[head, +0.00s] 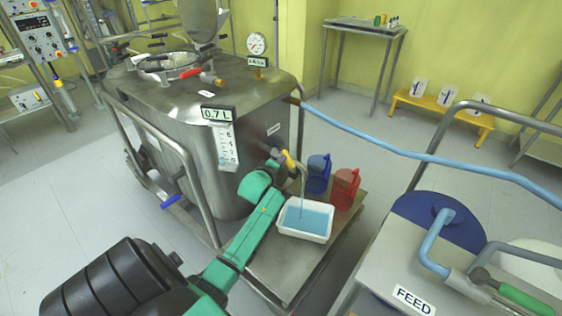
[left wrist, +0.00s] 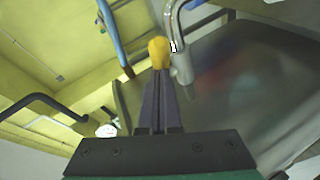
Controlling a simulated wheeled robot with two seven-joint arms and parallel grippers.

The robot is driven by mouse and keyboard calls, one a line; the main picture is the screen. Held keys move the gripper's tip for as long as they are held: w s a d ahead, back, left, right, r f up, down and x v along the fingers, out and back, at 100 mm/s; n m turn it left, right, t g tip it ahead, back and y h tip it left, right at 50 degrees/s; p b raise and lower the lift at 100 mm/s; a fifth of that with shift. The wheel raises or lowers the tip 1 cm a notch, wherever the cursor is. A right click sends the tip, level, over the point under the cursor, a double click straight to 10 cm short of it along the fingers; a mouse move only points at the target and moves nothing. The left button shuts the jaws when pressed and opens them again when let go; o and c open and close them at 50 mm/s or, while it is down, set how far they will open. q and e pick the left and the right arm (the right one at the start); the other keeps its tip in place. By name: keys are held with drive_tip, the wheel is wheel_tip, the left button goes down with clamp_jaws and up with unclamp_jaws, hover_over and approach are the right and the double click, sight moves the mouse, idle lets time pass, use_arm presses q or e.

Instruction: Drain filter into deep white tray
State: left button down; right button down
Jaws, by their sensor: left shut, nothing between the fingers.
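The steel filter vessel (head: 185,140) has a 0.7 L sign (head: 218,114) and a level scale on its side. A drain valve with a yellow handle (head: 289,160) sits low on its right side; the yellow handle also shows in the left wrist view (left wrist: 160,50). A thin blue stream falls from the spout into the white tray (head: 304,237), which holds blue liquid. My left gripper (head: 276,160) is shut and empty, its fingertips at the yellow handle; I cannot tell whether they touch. It also shows in the left wrist view (left wrist: 158,85). My right gripper is not in view.
A blue jug (head: 318,174) and a red jug (head: 344,188) stand behind the tray on the steel shelf (head: 270,262). A light-blue hose (head: 400,150) crosses to the right. A FEED vessel (head: 385,275) stands at the lower right. Steel rails (head: 165,150) flank the filter.

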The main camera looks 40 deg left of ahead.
use_arm(q)
drive_tip(key=shift+w+d, duration=0.25)
idle(0.4)
drive_tip(key=shift+w+d+p, duration=0.55)
drive_tip(key=shift+w+d, duration=0.1)
drive_tip(key=shift+w, duration=0.1)
drive_tip(key=shift+w+d, duration=0.35)
drive_tip(key=shift+w, duration=0.3)
drive_tip(key=shift+w+d, duration=0.3)
drive_tip(key=shift+w, duration=0.3)
